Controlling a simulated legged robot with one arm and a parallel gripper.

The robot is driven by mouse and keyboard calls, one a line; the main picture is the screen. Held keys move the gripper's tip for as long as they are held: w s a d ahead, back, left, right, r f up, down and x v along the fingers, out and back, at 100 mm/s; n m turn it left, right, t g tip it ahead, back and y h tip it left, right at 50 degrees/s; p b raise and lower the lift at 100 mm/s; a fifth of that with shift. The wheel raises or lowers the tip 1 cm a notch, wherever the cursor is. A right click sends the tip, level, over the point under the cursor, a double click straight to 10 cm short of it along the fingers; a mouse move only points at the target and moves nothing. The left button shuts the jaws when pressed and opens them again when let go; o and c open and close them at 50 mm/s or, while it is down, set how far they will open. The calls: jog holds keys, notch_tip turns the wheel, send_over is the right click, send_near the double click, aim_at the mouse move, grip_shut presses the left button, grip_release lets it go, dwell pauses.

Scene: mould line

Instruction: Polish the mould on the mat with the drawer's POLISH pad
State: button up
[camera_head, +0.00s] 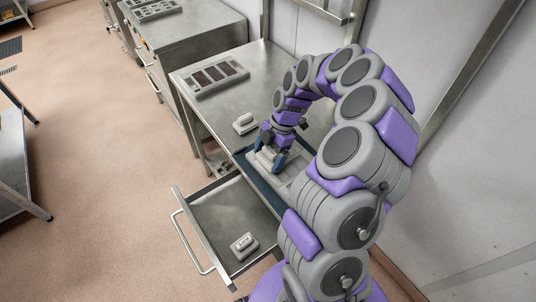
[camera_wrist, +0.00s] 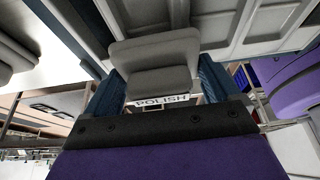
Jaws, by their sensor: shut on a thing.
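My gripper (camera_head: 272,154) is shut on a light grey pad, over the mould on the table. In the wrist view the pad (camera_wrist: 152,52) sits between the blue fingers, and a label reading POLISH (camera_wrist: 162,101) shows on it. The pale grey mould (camera_head: 290,181) lies on the dark blue mat (camera_head: 262,186), partly hidden by my arm. Its recessed face also shows in the wrist view (camera_wrist: 222,24), right behind the pad. I cannot tell whether the pad touches it. The drawer (camera_head: 207,219) is open, with another pale pad (camera_head: 244,246) inside; its label is unreadable.
Another pale pad-like block (camera_head: 245,123) stands on the steel table (camera_head: 222,119), left of the mat. A tray with dark slots (camera_head: 215,76) lies at the table's far end. The open drawer sticks out over the floor. A wall (camera_head: 470,150) closes off the right side.

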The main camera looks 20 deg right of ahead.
aim_at(283, 184)
jog(key=shift+d+f, duration=0.1)
jog(key=shift+f, duration=0.05)
jog(key=shift+f+b, duration=0.3)
jog(key=shift+f, duration=0.05)
jog(key=shift+s, duration=0.1)
jog(key=shift+s+d+b, duration=0.3)
jog(key=shift+s+b, duration=0.55)
jog(key=shift+s, duration=0.55)
jog(key=shift+s+d+b, duration=0.35)
jog(key=shift+s+b, duration=0.5)
jog(key=shift+s, duration=0.6)
jog(key=shift+s+d+b, duration=0.3)
jog(key=shift+s+b, duration=0.55)
jog(key=shift+s, duration=0.55)
jog(key=shift+s+d+b, duration=0.15)
jog(key=shift+s, duration=0.6)
jog(key=shift+s+d+b, duration=0.15)
jog(key=shift+s, duration=0.6)
jog(key=shift+w, duration=0.1)
